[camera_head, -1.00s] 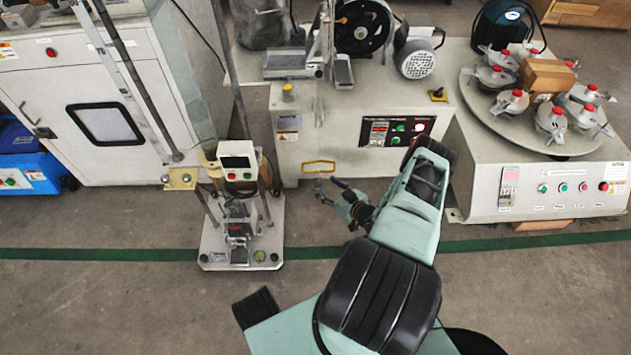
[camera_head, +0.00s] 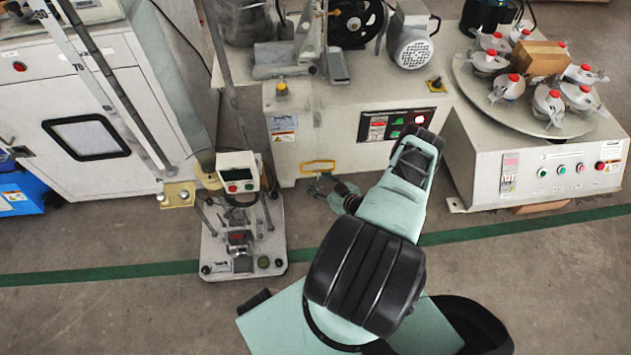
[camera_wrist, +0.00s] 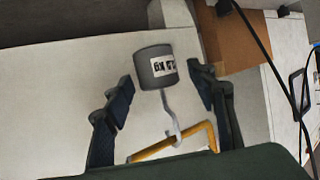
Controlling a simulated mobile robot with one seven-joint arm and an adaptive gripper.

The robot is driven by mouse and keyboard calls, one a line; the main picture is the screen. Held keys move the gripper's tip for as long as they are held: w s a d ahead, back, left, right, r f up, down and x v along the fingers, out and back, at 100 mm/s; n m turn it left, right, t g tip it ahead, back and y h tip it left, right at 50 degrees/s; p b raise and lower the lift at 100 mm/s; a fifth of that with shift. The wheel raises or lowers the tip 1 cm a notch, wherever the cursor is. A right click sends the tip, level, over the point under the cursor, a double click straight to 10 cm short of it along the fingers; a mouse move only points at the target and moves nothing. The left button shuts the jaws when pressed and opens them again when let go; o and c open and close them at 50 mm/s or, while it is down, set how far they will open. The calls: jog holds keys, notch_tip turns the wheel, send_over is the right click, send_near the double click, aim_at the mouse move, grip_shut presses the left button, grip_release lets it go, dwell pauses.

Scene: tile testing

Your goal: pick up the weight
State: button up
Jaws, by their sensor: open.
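The weight (camera_wrist: 156,68) is a dark grey cylinder with a white label ending in "kg", seen in the wrist view. A thin pale metal hook (camera_wrist: 172,115) runs from it to a yellow bracket (camera_wrist: 190,139). My gripper (camera_wrist: 160,80) is open, with one dark finger on each side of the weight and visible gaps between. In the head view my gripper (camera_head: 322,187) is low in front of the grey machine, just below the yellow bracket (camera_head: 318,166). I cannot make out the weight clearly there.
The grey machine (camera_head: 340,140) with a motor stands directly behind my gripper. A test stand (camera_head: 243,250) on a white base is close on the left. A round turntable machine (camera_head: 540,175) stands on the right. The floor in front is open, crossed by a green line.

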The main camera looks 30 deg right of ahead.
grip_shut()
jog(key=shift+r, duration=0.1)
jog(key=shift+w+r, duration=0.15)
jog(key=shift+r, duration=0.05)
dwell(0.4)
